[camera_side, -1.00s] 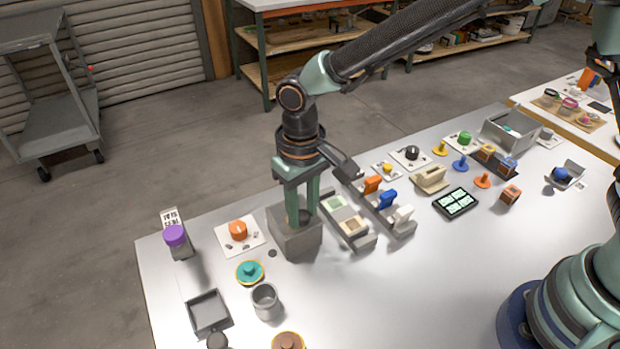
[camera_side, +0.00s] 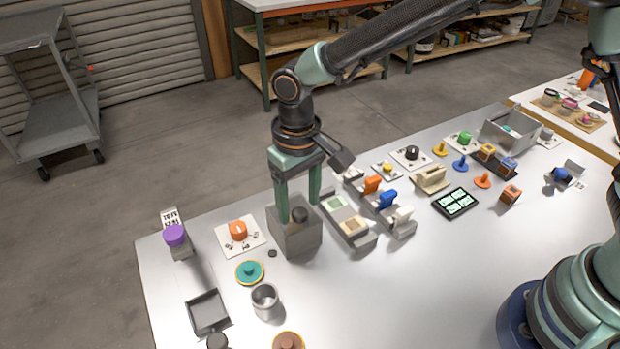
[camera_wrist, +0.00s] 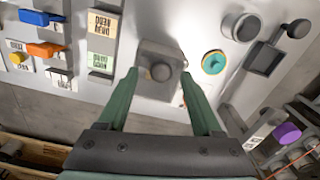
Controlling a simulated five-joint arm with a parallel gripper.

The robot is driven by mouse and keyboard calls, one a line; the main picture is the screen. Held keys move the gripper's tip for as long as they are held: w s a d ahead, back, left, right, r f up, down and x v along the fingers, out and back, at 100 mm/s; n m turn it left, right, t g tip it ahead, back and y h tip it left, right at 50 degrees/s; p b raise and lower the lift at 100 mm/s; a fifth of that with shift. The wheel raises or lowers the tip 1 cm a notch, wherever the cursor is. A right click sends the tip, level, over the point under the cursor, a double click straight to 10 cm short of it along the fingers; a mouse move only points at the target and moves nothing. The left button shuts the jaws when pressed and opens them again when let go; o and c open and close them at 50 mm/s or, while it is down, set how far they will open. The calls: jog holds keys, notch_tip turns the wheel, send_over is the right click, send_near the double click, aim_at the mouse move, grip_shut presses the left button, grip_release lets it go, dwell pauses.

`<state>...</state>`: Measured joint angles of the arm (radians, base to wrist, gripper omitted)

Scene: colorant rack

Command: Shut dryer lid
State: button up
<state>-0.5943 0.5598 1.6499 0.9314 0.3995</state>
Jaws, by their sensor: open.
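The dryer appears to be a grey box (camera_side: 290,238) with a dark round knob (camera_side: 299,214) on its top. In the wrist view the box (camera_wrist: 150,50) and the knob (camera_wrist: 160,72) are straight ahead. My gripper (camera_side: 299,210) is open above the box. Its two green fingers point down, one on each side of the knob. In the wrist view the knob sits between my fingertips (camera_wrist: 159,76), with gaps on both sides. How far the lid is open or shut cannot be told.
A row of coloured switches (camera_side: 386,200) stands to the right. An orange dial (camera_side: 238,230) and a purple-capped container (camera_side: 175,238) are to the left. A teal disc (camera_side: 250,273), a metal cup (camera_side: 265,302) and a square tray (camera_side: 208,314) lie in front.

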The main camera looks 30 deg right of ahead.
aim_at(300, 210)
notch_tip(300, 210, up, 11)
jog(key=shift+r, duration=0.2)
dwell(0.4)
jog(key=s+d+r+m+t, duration=0.15)
jog(key=d+r, duration=0.35)
jog(key=d, duration=0.9)
jog(key=s+d+t, duration=0.4)
jog(key=s+d, duration=0.3)
jog(key=d, duration=0.4)
jog(key=shift+s+d+f+m, duration=0.2)
jog(key=shift+s+f+m, duration=0.15)
jog(key=shift+f, duration=0.1)
